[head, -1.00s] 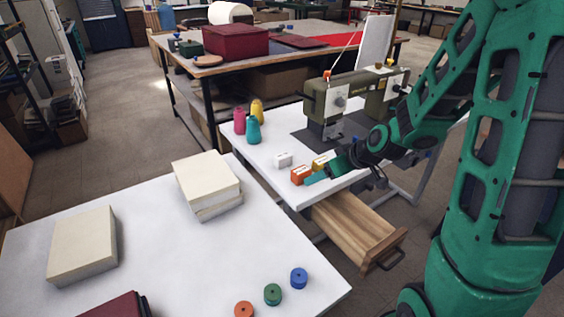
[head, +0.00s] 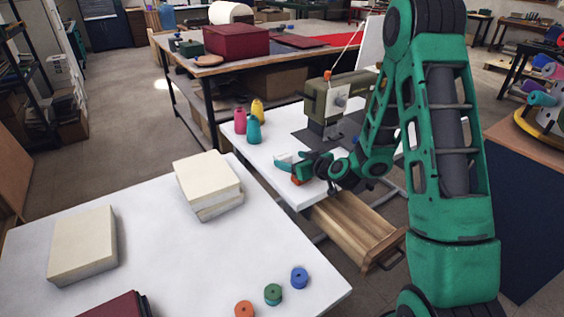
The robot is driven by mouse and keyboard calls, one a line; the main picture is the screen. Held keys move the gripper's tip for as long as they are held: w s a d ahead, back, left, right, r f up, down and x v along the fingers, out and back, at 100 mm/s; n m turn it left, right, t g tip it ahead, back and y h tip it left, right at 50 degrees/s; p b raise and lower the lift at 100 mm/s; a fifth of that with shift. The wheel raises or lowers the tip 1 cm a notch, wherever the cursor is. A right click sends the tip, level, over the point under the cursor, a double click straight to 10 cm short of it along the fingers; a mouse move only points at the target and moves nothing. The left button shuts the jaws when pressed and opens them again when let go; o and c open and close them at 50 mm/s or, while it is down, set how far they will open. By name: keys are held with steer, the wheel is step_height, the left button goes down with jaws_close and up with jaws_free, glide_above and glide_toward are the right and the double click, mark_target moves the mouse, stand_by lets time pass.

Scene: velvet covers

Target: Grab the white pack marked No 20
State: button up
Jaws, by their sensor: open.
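The small white pack (head: 284,157) lies on the white sewing table, near its front left part. Its marking is too small to read. My gripper (head: 286,162) is open at the white pack, with its teal fingers low over the table and partly covering the pack. I cannot tell whether the fingers touch it. An orange pack (head: 296,181) shows just below my gripper, mostly hidden by it. The yellow pack beside it is hidden behind my gripper.
Pink (head: 240,121), yellow (head: 257,111) and teal (head: 254,131) thread cones stand behind the packs. The sewing machine (head: 328,105) stands to the right, partly behind my arm. A wooden drawer (head: 350,228) sticks out below the table's front edge.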

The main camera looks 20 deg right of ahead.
mark_target(286, 158)
steer(key=shift+x, duration=3.2)
steer(key=shift+a, duration=0.1)
steer(key=shift+c, duration=0.6)
steer(key=c, duration=1)
